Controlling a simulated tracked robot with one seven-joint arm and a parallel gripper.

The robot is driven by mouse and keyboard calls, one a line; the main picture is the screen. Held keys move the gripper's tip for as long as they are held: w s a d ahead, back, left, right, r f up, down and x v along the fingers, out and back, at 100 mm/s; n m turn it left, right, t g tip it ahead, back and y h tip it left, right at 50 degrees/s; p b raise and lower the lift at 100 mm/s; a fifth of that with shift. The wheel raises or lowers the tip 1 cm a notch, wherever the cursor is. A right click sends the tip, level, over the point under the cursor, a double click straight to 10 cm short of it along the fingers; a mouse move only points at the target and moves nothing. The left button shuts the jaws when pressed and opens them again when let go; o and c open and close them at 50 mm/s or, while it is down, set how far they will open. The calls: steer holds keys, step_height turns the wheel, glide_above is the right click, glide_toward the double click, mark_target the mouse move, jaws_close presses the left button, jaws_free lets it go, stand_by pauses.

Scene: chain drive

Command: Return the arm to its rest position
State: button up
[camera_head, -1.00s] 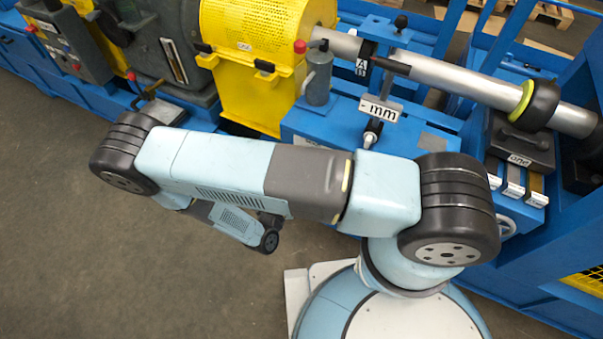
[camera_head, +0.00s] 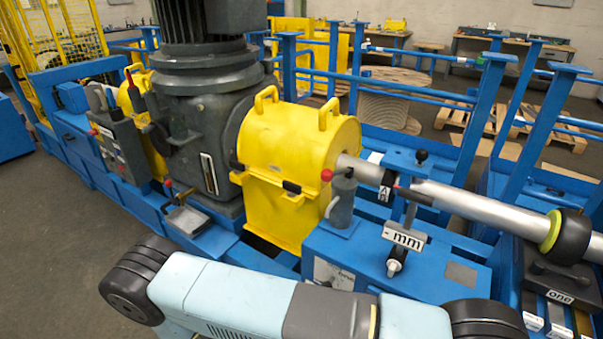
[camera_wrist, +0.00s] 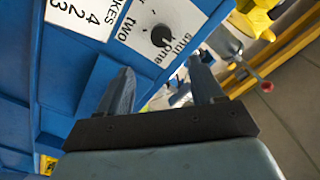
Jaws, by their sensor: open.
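In the wrist view my gripper (camera_wrist: 160,88) is open, with its two fingers apart and nothing seen between them. Whether the fingers touch the panel cannot be told. In the head view my pale blue arm (camera_head: 235,300) lies across the bottom of the picture, in front of the blue machine frame. My gripper is hidden in that view.
A yellow guard (camera_head: 290,150) covers the shaft (camera_head: 460,205) beside a large dark motor (camera_head: 205,110). Blue posts and rails rise behind. Bare floor (camera_head: 60,225) lies at the left.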

steer(key=w+d+r+m+g, duration=0.3)
steer(key=r+m+g, duration=0.2)
steer(key=r+m, duration=0.55)
steer(key=w+d+r+m+g, duration=0.3)
steer(key=r+m+g, duration=0.2)
steer(key=r+m, duration=0.5)
steer(key=w+d+r+m+g, duration=0.2)
steer(key=r+m+g, duration=0.3)
steer(key=r+m, duration=0.55)
steer(key=s+d+r+m+t+y, duration=0.2)
steer(key=s+d+r+m+y, duration=0.1)
steer(key=r+m, duration=0.5)
steer(key=s+d+r+m+t+y, duration=0.1)
steer(key=s+d+r+m+y, duration=0.2)
steer(key=r+m, duration=0.6)
steer(key=s+d+r+m+t+y, duration=0.2)
steer(key=s+d+r+m+y, duration=0.2)
steer(key=s+d+r+m, duration=0.3)
steer(key=shift+d+r+m+t, duration=0.3)
steer(key=shift+d+r+m, duration=0.4)
steer(key=shift+r, duration=1.3)
steer(key=shift+s, duration=0.1)
